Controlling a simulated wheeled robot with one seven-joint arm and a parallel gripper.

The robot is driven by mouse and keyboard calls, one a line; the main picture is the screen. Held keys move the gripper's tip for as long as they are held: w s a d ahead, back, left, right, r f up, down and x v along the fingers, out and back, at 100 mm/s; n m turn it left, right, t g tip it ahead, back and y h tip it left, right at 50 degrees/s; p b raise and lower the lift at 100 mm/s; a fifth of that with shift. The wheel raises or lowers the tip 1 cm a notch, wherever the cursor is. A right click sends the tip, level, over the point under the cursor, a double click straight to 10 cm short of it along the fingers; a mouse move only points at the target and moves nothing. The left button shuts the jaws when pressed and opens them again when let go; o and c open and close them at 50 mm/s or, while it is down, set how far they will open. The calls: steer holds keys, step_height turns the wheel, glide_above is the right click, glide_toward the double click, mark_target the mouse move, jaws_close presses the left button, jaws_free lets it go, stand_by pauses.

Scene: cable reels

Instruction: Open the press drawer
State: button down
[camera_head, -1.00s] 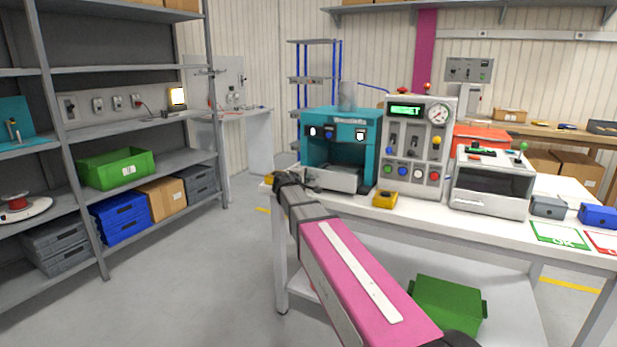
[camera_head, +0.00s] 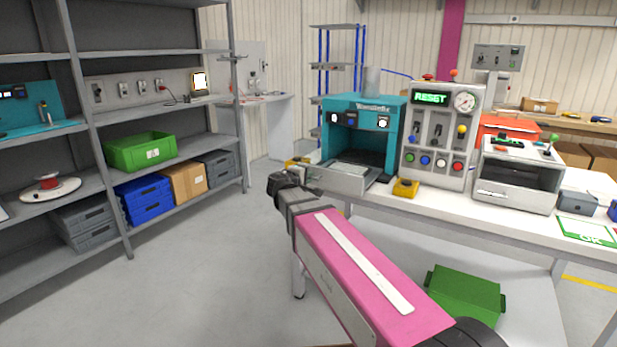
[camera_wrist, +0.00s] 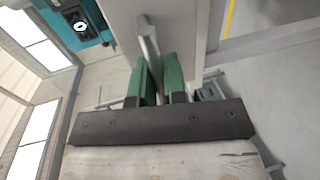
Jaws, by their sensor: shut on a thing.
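The teal press (camera_head: 362,107) stands on the left end of the white workbench (camera_head: 455,207). In the wrist view, the green fingers of my gripper (camera_wrist: 158,80) are shut around the drawer's round handle bar (camera_wrist: 149,42), beside the grey drawer front (camera_wrist: 182,35). A corner of the press also shows there.
A control box (camera_head: 438,130) with levers and a yellow block (camera_head: 405,188) stand right of the press. A grey machine (camera_head: 517,180) is farther right. A green crate (camera_head: 465,293) sits beneath the bench. Shelving (camera_head: 115,240) lines the left; the floor between is clear.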

steer(key=c, duration=1.2)
jaws_free()
steer(key=v, duration=1)
steer(key=shift+s+a, duration=0.25)
steer(key=shift+r, duration=0.1)
steer(key=s+d+f+m+g+y, duration=0.3)
steer(key=s+d+f+g, duration=0.1)
steer(key=f, duration=0.6)
steer(key=s+d+f+m+g+y, duration=0.3)
steer(key=d+f, duration=0.4)
steer(key=f, duration=0.4)
steer(key=s+d+f+m+g+y, duration=0.3)
steer(key=s+d+f+m+g, duration=0.1)
steer(key=f, duration=0.6)
steer(key=s+d+g, duration=0.1)
steer(key=s+d, duration=0.1)
steer(key=s, duration=0.1)
steer(key=shift+s+f+m+g, duration=0.2)
steer(key=shift+f+m+g, duration=0.2)
